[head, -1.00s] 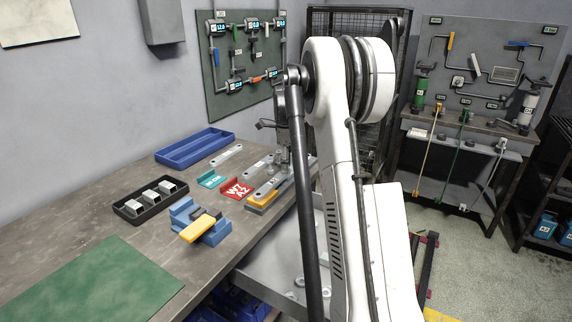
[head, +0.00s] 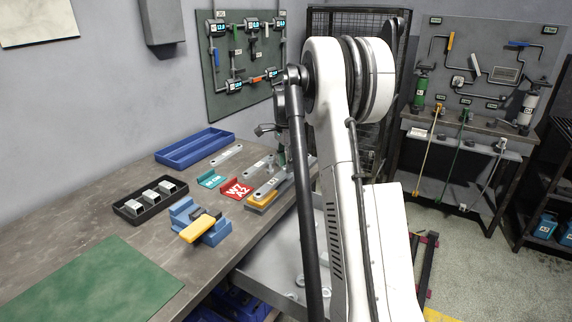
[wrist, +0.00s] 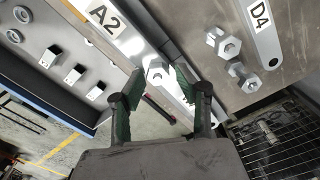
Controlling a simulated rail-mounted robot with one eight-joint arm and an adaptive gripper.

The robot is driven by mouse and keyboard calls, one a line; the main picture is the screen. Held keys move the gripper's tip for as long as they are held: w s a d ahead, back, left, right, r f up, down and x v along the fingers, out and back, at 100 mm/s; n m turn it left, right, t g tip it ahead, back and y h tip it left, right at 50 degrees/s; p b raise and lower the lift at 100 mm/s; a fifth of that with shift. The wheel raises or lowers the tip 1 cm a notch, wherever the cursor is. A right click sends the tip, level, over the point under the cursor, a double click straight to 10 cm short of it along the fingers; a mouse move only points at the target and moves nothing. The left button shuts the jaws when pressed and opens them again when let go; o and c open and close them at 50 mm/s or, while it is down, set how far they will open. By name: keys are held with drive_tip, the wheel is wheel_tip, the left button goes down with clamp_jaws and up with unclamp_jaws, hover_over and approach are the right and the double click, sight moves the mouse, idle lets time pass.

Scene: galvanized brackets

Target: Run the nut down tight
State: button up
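In the wrist view a bracket labelled A2 (wrist: 113,28) runs diagonally, with a bright hex nut (wrist: 156,73) near its end. My gripper (wrist: 159,80) has green-padded fingers spread on either side of the nut, with gaps visible, so it appears open. I cannot tell how far the fingertips are above the bracket. Whatever is under the nut is hidden. My arm hides most of the gripper there.
Loose hex fasteners (wrist: 228,46) lie beside a bracket labelled D4 (wrist: 262,28). Several fasteners and blocks sit at the wrist view's left.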

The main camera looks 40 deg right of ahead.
drive_tip(key=n, duration=0.6)
drive_tip(key=shift+n, duration=3)
drive_tip(key=shift+c, duration=0.5)
clamp_jaws()
